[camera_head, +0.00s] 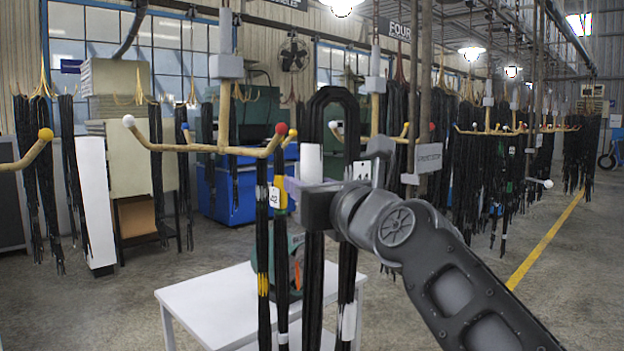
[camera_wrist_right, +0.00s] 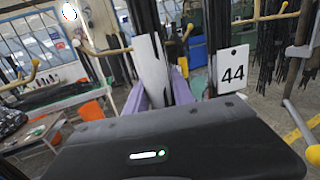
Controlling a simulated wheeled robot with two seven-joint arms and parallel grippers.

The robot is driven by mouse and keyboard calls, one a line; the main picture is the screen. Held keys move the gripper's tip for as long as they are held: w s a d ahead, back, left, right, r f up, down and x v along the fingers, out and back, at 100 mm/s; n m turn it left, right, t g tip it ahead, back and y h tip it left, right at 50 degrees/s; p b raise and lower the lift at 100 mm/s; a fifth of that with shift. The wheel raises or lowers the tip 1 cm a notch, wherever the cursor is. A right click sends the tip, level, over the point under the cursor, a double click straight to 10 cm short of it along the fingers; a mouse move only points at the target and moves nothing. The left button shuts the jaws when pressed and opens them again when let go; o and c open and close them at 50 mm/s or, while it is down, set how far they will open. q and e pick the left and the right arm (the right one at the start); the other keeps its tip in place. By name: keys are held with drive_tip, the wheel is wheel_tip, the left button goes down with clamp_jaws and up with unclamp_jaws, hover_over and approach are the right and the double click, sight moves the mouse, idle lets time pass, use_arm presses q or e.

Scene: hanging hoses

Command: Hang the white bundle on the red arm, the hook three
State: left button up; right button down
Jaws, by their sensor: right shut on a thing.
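The white bundle, a black hose loop (camera_head: 333,92) with a white band (camera_head: 311,163), is held upright by my right gripper (camera_head: 318,203). Its loop top is just right of the red-tipped arm (camera_head: 262,151) and above the red ball (camera_head: 281,128), apart from it in the picture. In the right wrist view, the white band (camera_wrist_right: 152,70) and a tag "44" (camera_wrist_right: 230,70) show beside the purple fingers of my right gripper (camera_wrist_right: 160,92). Another bundle with a yellow band and tag "42" (camera_head: 274,197) hangs at the red-tipped arm. My left gripper is out of view.
A white table (camera_head: 215,303) stands below the bundles. The same rack has a white-tipped arm (camera_head: 165,147) to the left. A yellow-tipped arm (camera_head: 22,160) enters at the left edge. More racks with dark hoses (camera_head: 470,165) stand at right. Open floor lies at right.

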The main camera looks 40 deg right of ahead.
drive_tip(key=shift+a+r, duration=0.15)
drive_tip(key=shift+r, duration=0.05)
drive_tip(key=shift+w, duration=0.15)
drive_tip(key=shift+w+p, duration=3.55)
drive_tip(key=shift+w, duration=4.65)
drive_tip(key=w+f+b, duration=0.3)
drive_tip(key=f, duration=0.5)
drive_tip(key=shift+d+b, duration=0.3)
drive_tip(key=shift+b, duration=0.1)
drive_tip(key=shift+w+f, duration=0.1)
drive_tip(key=shift+w, duration=0.05)
